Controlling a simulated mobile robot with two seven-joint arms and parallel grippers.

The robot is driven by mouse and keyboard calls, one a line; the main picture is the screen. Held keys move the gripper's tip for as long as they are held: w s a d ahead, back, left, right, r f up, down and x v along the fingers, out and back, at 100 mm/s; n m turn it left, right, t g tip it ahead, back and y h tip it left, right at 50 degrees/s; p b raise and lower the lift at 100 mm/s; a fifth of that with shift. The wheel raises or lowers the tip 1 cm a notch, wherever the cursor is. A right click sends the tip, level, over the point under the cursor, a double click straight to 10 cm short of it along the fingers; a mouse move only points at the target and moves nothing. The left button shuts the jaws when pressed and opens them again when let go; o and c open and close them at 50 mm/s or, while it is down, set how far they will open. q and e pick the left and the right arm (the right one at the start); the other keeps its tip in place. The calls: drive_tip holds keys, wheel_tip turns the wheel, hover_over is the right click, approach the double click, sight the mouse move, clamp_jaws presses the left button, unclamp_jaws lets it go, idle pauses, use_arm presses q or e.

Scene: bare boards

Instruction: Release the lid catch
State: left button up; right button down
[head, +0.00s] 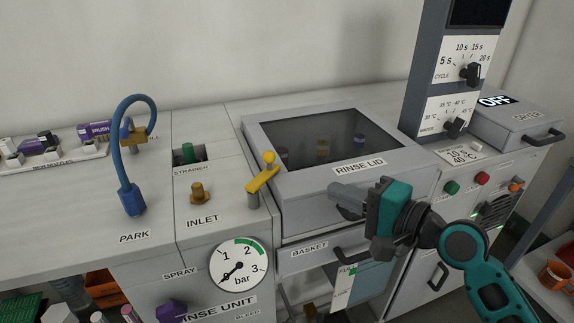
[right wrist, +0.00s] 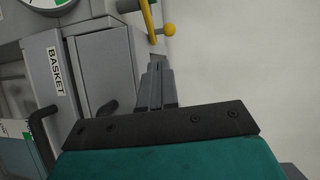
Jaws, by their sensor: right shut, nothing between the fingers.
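The lid catch is a yellow lever with a round knob (head: 262,179) on a short post, at the left front corner of the rinse lid (head: 257,133). It also shows at the top of the right wrist view, where its yellow knob (right wrist: 170,30) lies just beyond my fingertips. The rinse lid is down, with a dark window. My right gripper (head: 336,192) is shut and empty in front of the lid, to the right of the catch and apart from it. In the right wrist view its fingers (right wrist: 156,66) point toward the catch. My left gripper is not in view.
The basket drawer (head: 290,262) and its handle are below the lid. A brass inlet fitting (head: 199,193), a pressure gauge (head: 238,263) and a blue hose (head: 130,198) are left of the catch. The dial column (head: 424,75) rises to the right.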

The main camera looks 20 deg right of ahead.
drive_tip(key=x, duration=0.7)
drive_tip(key=r+x, duration=0.1)
drive_tip(key=x, duration=0.3)
drive_tip(key=shift+w+a, duration=0.2)
drive_tip(key=shift+w, duration=0.1)
drive_tip(key=shift+w+a, duration=0.35)
drive_tip(key=shift+w, duration=0.25)
drive_tip(key=shift+w+n+g+y+b, duration=0.2)
drive_tip(key=shift+n+g+y+b, duration=0.1)
drive_tip(key=shift+n+y+b, duration=0.15)
